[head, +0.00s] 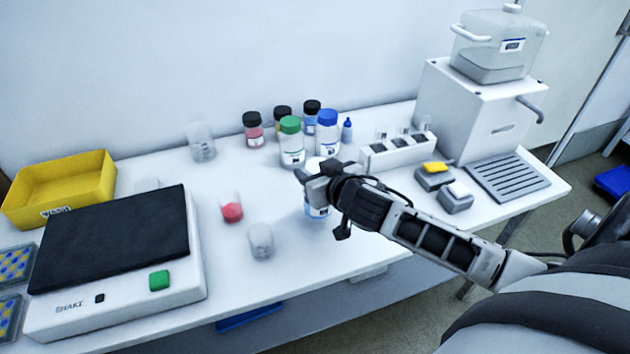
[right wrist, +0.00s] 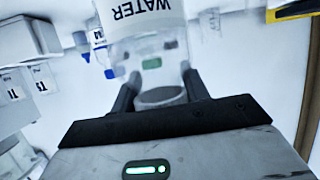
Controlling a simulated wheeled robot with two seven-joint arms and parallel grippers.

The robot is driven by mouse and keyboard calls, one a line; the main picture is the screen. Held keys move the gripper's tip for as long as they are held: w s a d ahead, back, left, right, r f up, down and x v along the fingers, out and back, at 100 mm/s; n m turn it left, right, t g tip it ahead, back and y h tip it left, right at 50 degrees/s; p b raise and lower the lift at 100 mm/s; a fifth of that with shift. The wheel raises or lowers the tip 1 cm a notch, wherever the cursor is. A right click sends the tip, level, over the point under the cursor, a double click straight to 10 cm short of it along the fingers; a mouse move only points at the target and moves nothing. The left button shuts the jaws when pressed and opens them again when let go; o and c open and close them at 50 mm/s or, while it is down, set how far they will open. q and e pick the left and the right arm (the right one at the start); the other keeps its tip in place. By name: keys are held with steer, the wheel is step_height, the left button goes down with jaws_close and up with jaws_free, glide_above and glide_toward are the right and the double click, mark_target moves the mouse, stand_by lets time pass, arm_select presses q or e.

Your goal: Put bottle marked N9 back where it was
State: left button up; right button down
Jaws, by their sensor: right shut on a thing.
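My right gripper (head: 318,176) is shut on a clear bottle with a pale cap and a white-and-blue label (head: 317,211). The bottle looks upright at the front of the bench; I cannot tell whether its base touches the top. In the right wrist view the held bottle (right wrist: 147,49) appears upside down between the fingers (right wrist: 160,92), and its label reads WATER. I can read no N9 mark on any bottle. A green-capped bottle (head: 291,148) and a blue-capped bottle (head: 327,138) stand behind the gripper. My left gripper is out of view.
Several black-capped jars, including one with red contents (head: 254,135), stand behind. A white rack (head: 398,151) is to the right. Beakers (head: 261,242) (head: 202,147) and a red-filled beaker (head: 231,208) stand left. A shaker (head: 115,245) and yellow bin (head: 75,188) are farther left.

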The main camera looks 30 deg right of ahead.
steer(key=shift+f, duration=1.25)
steer(key=shift+a+f, duration=0.1)
steer(key=c, duration=0.7)
jaws_free()
steer(key=shift+s+f, duration=0.1)
steer(key=shift+r, duration=0.25)
steer(key=v, duration=1.2)
